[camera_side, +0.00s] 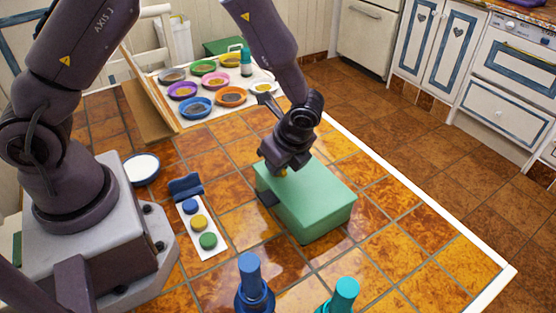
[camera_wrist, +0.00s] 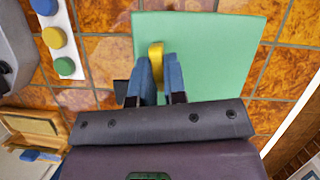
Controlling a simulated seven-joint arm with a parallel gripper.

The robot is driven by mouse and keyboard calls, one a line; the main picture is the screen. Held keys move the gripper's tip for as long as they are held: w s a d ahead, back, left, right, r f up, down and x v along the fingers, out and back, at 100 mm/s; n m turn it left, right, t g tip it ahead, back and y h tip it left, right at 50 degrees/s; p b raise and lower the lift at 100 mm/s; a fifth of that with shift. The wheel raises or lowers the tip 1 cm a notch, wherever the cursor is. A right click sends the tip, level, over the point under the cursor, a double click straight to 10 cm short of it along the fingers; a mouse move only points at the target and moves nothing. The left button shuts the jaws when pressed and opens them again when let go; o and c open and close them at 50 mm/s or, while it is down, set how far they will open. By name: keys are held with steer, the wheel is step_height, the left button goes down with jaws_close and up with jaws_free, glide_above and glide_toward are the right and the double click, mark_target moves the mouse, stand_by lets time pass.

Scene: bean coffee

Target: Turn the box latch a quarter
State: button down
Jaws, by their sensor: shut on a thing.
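A green box (camera_side: 315,205) stands on the tiled table right of the middle in the side view. Its flat green top (camera_wrist: 215,50) fills the upper middle of the wrist view. A yellow latch (camera_wrist: 155,62) shows on the box top near its left edge in the wrist view; only a bit of yellow (camera_side: 283,172) shows in the side view. My gripper (camera_wrist: 160,72) is down at the box top, its two blue-grey fingers on either side of the latch and shut on it. The latch's lower part is hidden between the fingers.
A white panel with blue, yellow and green buttons (camera_side: 200,226) lies left of the box. A blue bottle (camera_side: 253,285) and a teal bottle (camera_side: 342,297) stand in front. Several coloured dishes (camera_side: 197,107) sit at the back, and a white bowl (camera_side: 142,168) is at left.

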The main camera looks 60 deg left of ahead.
steer(key=shift+m+t, duration=0.3)
steer(key=shift+m, duration=0.6)
steer(key=c, duration=1.2)
jaws_free()
steer(key=shift+s, duration=0.1)
steer(key=shift+o, duration=0.2)
steer(key=v, duration=1.3)
steer(key=shift+f, duration=0.1)
